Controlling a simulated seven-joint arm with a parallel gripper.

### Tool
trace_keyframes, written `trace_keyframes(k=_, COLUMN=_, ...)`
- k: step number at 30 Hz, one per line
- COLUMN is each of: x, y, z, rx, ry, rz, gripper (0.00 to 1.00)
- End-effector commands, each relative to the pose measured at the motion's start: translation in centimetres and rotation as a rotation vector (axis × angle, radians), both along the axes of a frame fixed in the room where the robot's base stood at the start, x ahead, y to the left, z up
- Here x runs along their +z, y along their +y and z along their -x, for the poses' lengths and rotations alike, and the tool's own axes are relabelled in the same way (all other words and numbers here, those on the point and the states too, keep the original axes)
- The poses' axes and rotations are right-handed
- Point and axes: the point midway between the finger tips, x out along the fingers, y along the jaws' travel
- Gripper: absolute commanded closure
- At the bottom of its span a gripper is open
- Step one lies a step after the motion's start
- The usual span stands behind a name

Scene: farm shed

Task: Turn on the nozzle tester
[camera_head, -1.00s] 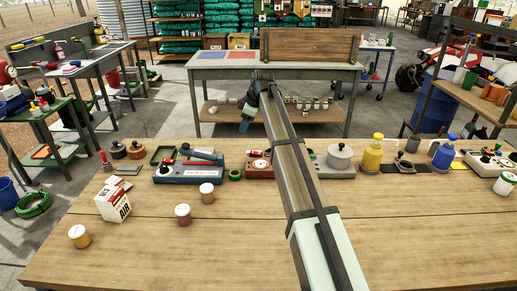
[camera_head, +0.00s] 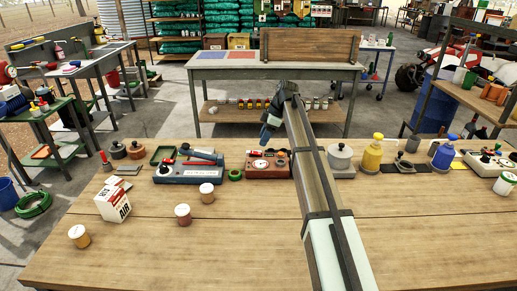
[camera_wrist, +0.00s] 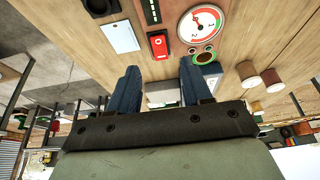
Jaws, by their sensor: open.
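A red-brown box (camera_head: 267,166) with a round gauge (camera_head: 260,164) and red parts on top stands on the front bench, left of my arm. A blue box (camera_head: 187,174) with a white label and a lever on top stands to its left. I cannot read which is the nozzle tester. My gripper (camera_head: 266,132) points down above the red-brown box's area. In the wrist view its two blue fingers (camera_wrist: 160,75) are apart and empty.
A green ring (camera_head: 235,175) lies between the two boxes. Lidded jars (camera_head: 207,193) and a white carton (camera_head: 113,203) stand at the left.

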Motion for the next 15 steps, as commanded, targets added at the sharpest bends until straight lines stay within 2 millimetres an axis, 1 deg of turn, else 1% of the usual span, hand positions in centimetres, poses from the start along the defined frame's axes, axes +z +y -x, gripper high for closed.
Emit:
trace_keyframes(k=1, x=-0.9, y=0.4, z=0.1, rx=0.0, ry=0.001, rz=0.0, gripper=0.51)
trace_keyframes(k=6, x=-3.3, y=1.4, z=0.1, rx=0.0, ry=0.0, rz=0.0, gripper=0.51)
trace_keyframes(k=12, x=-5.0, y=2.1, z=0.0, rx=0.0, ry=0.0, rz=0.001, gripper=0.51)
trace_keyframes(k=15, x=-5.5, y=2.3, z=0.0, rx=0.0, ry=-0.001, rz=0.001, gripper=0.51)
